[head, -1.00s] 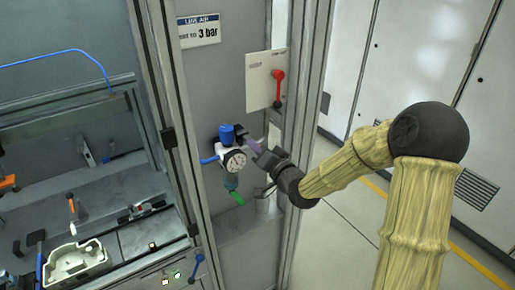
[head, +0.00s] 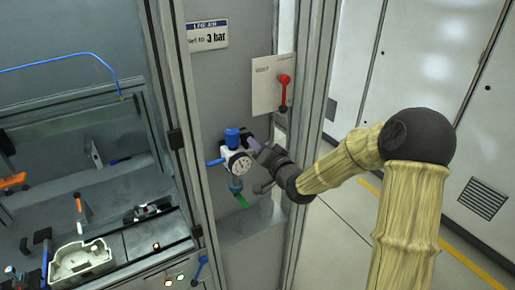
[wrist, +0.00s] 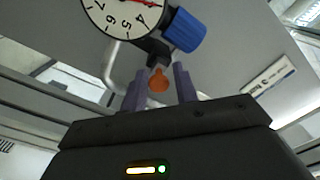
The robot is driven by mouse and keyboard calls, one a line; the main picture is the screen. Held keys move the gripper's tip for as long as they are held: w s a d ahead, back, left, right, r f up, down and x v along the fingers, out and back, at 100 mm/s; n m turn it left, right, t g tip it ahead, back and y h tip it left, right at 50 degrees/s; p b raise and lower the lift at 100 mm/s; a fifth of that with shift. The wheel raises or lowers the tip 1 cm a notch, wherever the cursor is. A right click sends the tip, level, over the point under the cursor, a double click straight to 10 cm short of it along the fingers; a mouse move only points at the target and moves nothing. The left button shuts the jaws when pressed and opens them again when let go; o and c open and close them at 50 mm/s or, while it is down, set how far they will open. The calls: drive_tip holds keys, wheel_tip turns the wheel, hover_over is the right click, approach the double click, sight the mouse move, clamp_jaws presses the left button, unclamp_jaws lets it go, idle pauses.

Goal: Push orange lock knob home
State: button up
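The orange lock knob (wrist: 158,81) shows in the wrist view, below a black stem and beside the blue regulator knob (wrist: 183,30). My gripper (wrist: 158,69) has its two purple fingers apart, one on each side of the orange knob, with a gap visible on both sides. I cannot tell whether they touch it. In the head view my gripper (head: 255,146) is just right of the blue cap (head: 232,138) and the white pressure gauge (head: 238,163). The orange knob is hidden there.
A white plate with a red lever (head: 285,85) is mounted above right of my gripper. A "3 bar" sign (head: 208,35) hangs higher on the panel. A frame post (head: 310,110) stands close behind my wrist. A workbench with a white tray (head: 80,262) is at left.

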drive_tip(key=shift+f, duration=0.1)
drive_tip(key=b+v, duration=0.7)
drive_tip(key=v, duration=1)
drive_tip(key=shift+b, duration=0.3)
drive_tip(key=shift+s, duration=0.1)
